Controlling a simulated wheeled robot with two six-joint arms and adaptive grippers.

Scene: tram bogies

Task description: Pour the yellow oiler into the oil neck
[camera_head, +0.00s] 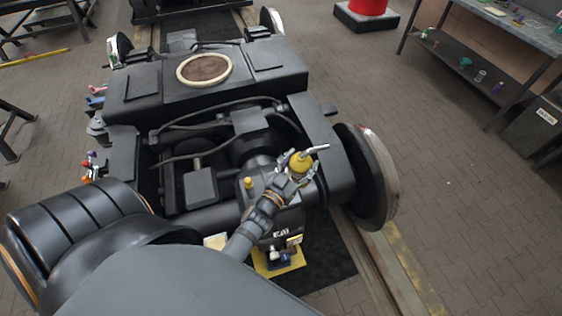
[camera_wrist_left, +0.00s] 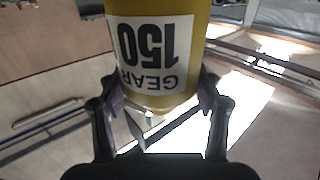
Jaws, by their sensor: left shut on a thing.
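My left gripper (camera_head: 293,178) is shut on the yellow oiler (camera_head: 300,163) and holds it over the right front of the bogie. The oiler's grey spout (camera_head: 316,150) points right in the head view. In the left wrist view the fingers (camera_wrist_left: 160,100) sit on both sides of the oiler (camera_wrist_left: 158,102), whose white GEAR 150 label reads upside down. A small yellow fitting (camera_head: 250,183) stands on the dark gearbox left of the gripper; it may be the oil neck, but I cannot tell for sure. No oil stream shows. My right gripper is not in view.
The black bogie frame (camera_head: 325,140) surrounds the gearbox, with hoses across it. A wheel (camera_head: 372,178) stands at the right. A yellow tray (camera_head: 278,260) with small items lies below my forearm. A workbench (camera_head: 500,45) stands at the upper right.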

